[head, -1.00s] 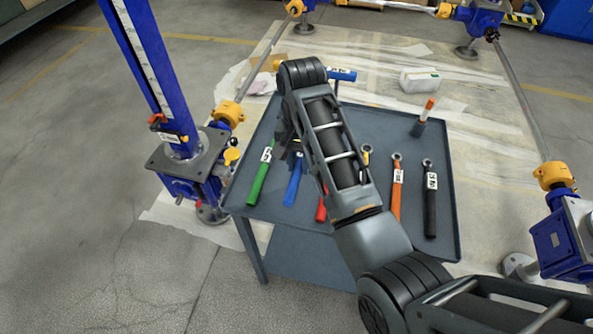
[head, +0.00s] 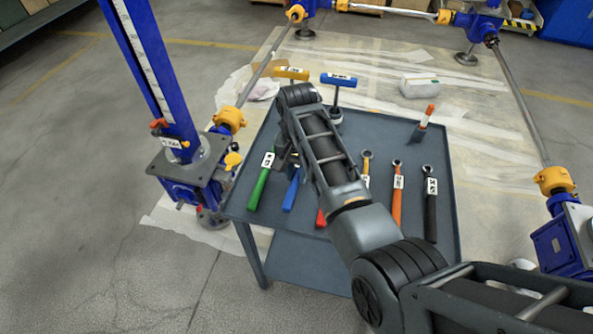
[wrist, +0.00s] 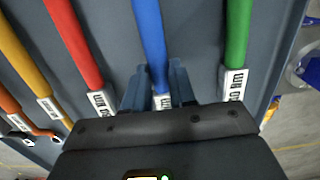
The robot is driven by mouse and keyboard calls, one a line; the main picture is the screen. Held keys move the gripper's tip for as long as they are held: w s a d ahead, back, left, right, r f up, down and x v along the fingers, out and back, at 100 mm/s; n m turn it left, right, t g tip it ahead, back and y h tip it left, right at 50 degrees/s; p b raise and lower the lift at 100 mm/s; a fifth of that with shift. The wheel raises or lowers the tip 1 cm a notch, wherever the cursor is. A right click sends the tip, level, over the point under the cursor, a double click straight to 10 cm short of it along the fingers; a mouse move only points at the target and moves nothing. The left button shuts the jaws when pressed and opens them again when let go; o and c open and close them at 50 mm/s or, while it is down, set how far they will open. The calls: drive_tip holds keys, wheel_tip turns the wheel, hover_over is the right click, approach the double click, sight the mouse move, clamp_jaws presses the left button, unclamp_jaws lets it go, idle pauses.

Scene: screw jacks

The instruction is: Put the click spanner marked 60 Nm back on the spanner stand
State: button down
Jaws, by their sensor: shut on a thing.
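Several click spanners lie in a row on the grey table (head: 300,255): green (head: 260,186), blue (head: 291,192), red (head: 320,218), yellow (head: 367,162), orange (head: 397,200) and black (head: 430,205). Each label is too small or blurred to read surely, so I cannot tell which is marked 60 Nm. My gripper (wrist: 157,88) is shut on the blue spanner (wrist: 150,35) near its white label; the red (wrist: 73,40) and green (wrist: 237,40) spanners lie either side. In the head view my arm partly hides the blue and red spanners. I cannot clearly identify the spanner stand.
A blue T-handled tool (head: 338,80) and a yellow T-handle (head: 291,74) stand at the table's back. An orange-topped item (head: 425,118) stands at the back right. Blue screw jacks (head: 190,165) flank the table. A white container (head: 419,86) sits on the floor sheeting behind.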

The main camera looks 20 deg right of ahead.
sight(297, 172)
drive_tip(key=shift+f, duration=0.1)
drive_tip(key=c, duration=0.9)
unclamp_jaws()
drive_tip(key=r, duration=1.2)
drive_tip(key=shift+w+d+r+p, duration=0.15)
drive_tip(key=shift+w+d+p, duration=0.05)
drive_tip(key=shift+w+p, duration=0.15)
